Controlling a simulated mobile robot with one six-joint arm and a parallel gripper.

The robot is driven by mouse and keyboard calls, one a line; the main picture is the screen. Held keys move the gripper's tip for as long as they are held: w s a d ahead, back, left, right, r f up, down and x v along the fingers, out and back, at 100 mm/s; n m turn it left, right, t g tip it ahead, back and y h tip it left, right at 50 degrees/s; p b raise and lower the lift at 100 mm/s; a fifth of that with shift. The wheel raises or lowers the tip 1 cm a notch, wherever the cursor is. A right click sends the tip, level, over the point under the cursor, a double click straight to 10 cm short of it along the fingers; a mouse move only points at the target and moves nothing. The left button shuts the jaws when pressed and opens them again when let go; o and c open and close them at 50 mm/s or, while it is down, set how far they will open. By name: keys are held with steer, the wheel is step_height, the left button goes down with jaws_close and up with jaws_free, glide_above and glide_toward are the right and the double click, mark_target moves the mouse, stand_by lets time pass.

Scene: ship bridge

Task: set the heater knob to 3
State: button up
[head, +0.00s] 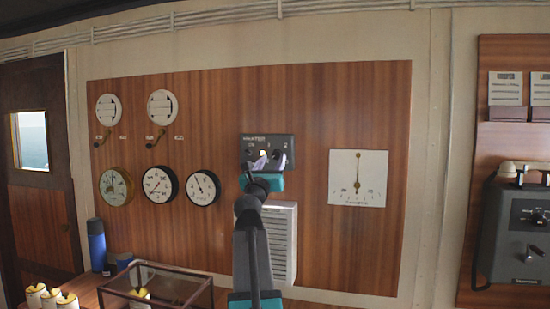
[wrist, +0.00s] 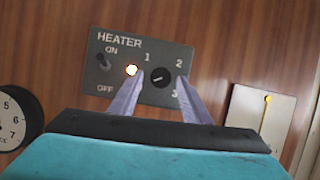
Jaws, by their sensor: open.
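The grey heater panel (head: 284,141) is on the wooden wall board, partly hidden behind my gripper (head: 266,163) in the head view. In the wrist view the panel (wrist: 118,83) has a black round knob (wrist: 160,77) with the numbers 1, 2 and 3 around it. A short pale mark shows on the knob; which number it points to I cannot tell. A lit lamp (wrist: 131,70) and an ON/OFF switch (wrist: 104,63) are left of the knob. My gripper (wrist: 160,82) is open, its fingertips appearing either side of the knob; contact cannot be told.
A white louvred vent (head: 284,240) is below the panel. Round gauges (head: 158,183) are to the left and a square dial (head: 358,178) to the right. A glass case (head: 165,285), a blue bottle (head: 96,243) and yellow-topped white items (head: 37,296) stand at the lower left.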

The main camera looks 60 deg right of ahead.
steer(key=shift+x, duration=1)
steer(key=c, duration=1)
steer(key=shift+a+r, duration=0.15)
steer(key=shift+r, duration=0.15)
steer(key=shift+f, duration=0.1)
steer(key=shift+c, duration=0.2)
steer(key=shift+f+m, duration=0.1)
steer(key=shift+m, duration=0.2)
